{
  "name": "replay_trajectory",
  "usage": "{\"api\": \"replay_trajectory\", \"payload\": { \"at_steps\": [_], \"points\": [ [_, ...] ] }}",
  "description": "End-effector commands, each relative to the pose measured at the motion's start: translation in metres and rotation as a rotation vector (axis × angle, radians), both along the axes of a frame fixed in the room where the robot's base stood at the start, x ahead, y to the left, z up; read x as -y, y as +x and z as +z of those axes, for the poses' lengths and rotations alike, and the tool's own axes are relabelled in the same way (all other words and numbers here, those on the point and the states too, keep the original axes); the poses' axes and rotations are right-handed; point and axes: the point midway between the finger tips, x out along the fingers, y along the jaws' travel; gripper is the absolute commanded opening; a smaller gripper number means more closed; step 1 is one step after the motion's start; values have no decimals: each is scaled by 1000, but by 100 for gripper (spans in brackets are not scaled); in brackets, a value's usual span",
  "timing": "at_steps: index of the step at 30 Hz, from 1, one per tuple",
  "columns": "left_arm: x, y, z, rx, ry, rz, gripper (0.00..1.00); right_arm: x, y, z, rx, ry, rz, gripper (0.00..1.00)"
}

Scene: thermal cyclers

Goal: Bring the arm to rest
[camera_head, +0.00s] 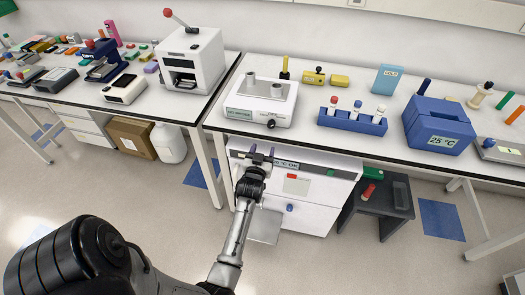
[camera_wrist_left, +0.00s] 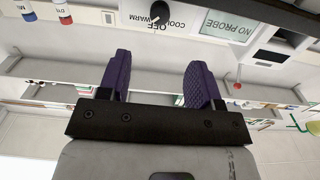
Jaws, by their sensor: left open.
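My left arm (camera_head: 236,235) reaches forward from the bottom of the head view. My left gripper (camera_head: 262,151) is in front of the bench's front edge, just below the white two-socket device (camera_head: 262,100). Its two purple fingers stand apart with nothing between them. The left wrist view also shows the gripper (camera_wrist_left: 157,75) open and empty. Beyond it are a black knob (camera_wrist_left: 159,10) marked COOL and WARM and a display (camera_wrist_left: 228,27) reading NO PROBE. My right gripper is not in view.
A white cabinet (camera_head: 325,205) stands under the bench behind the gripper. A blue rack (camera_head: 352,123) with three capped vials and a blue 25 °C box (camera_head: 438,124) stand to the right. A grey stool (camera_head: 378,205) is below. The floor at left is open.

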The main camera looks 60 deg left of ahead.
Motion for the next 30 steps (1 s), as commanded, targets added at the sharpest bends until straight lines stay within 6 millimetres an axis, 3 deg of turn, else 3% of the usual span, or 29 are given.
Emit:
{"api": "replay_trajectory", "payload": {
  "at_steps": [14, 17, 23, 26, 30],
  "points": [
    [0, 0, -1, -6, -6, 0, 59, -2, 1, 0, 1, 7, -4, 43],
    [0, 0, -11, -48, -47, 1, 59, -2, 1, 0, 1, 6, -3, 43],
    [7, -10, -50, -243, -292, 0, 59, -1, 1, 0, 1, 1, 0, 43],
    [25, -11, -45, -323, -419, -35, 59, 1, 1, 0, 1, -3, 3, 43],
    [69, -3, -11, -410, -515, -149, 59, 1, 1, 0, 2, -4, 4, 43]
  ]
}}
